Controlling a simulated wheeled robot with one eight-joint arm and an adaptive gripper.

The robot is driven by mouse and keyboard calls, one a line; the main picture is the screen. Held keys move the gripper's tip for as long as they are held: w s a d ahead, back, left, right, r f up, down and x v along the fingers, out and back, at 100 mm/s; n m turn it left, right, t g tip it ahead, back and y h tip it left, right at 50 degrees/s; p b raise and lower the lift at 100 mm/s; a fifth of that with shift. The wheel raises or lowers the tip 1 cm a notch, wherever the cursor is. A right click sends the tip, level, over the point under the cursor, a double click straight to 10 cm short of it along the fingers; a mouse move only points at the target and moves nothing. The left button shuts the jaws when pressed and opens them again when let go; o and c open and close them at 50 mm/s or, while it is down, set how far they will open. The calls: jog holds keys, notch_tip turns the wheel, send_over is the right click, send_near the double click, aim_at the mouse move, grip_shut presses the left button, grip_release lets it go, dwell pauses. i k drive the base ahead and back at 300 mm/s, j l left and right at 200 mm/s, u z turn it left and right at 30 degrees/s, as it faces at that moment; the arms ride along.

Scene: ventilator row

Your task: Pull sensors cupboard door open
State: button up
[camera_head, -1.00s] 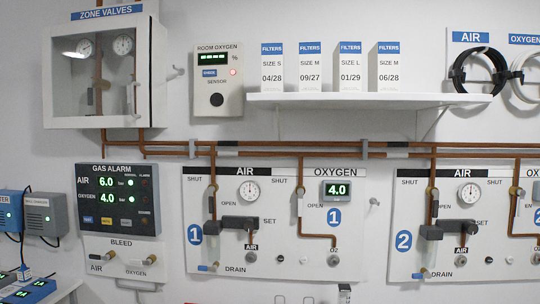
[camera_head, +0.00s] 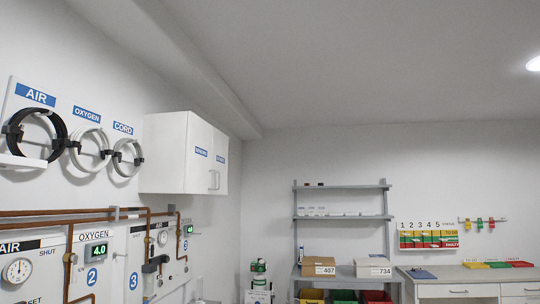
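A white wall cupboard (camera_head: 168,155) hangs high on the left wall, right of the coiled hoses. Its two front doors are shut, a left door (camera_head: 199,172) and a right door (camera_head: 221,172). Each door bears a small blue label, on the left (camera_head: 201,152) and on the right (camera_head: 220,159); the lettering is too small to read surely. Upright handles (camera_head: 214,180) sit close together where the doors meet. My gripper is not in view.
Coiled AIR (camera_head: 58,137), OXYGEN (camera_head: 107,150) and CORD hoses hang left of the cupboard. Pipes and valve panels (camera_head: 137,262) run below. A grey shelf unit (camera_head: 342,217) and a counter (camera_head: 470,272) stand along the far wall. The air before the cupboard looks clear.

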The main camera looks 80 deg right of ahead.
aim_at(198, 158)
jog(key=z, duration=2.1)
jog(key=i+l+z, duration=0.1)
jog(key=i, duration=0.1)
